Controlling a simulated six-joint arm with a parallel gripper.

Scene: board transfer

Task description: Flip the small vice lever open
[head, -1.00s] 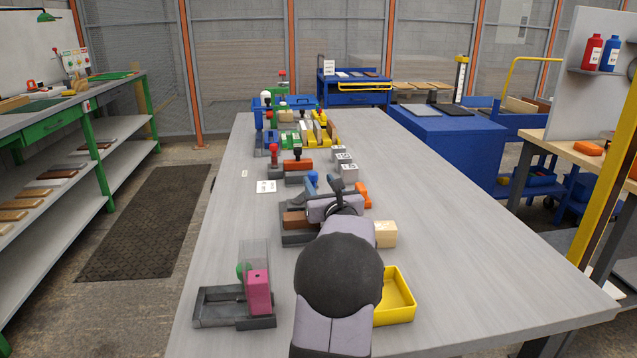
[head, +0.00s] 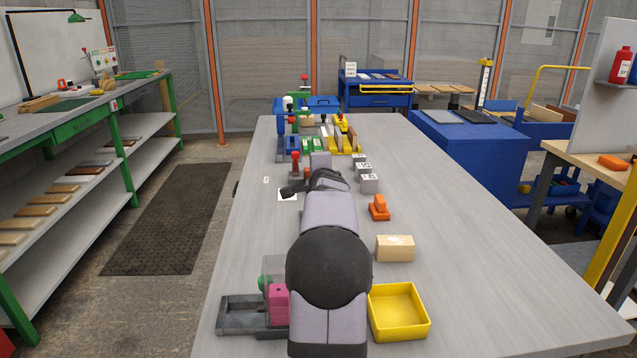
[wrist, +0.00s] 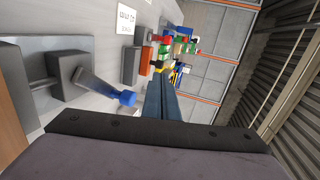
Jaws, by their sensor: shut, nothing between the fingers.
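The small vice shows in the wrist view as a grey body with a jaw block (wrist: 70,80) and a screw rod. Its grey lever (wrist: 97,86) slants out from the block and ends in a blue tip (wrist: 127,98). Part of a brown board (wrist: 14,105) is at the left edge. My gripper (wrist: 161,84) is shut and empty, its dark blue fingers beside the blue tip with a small visible gap. In the head view my arm hides the vice and lever.
A yellow tray (head: 398,334), a pale wood block (head: 395,248) and an orange part (head: 379,208) lie right of my arm. A fixture with a magenta block (head: 278,304) is at the near left. Several fixtures crowd the far end; the table's right side is clear.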

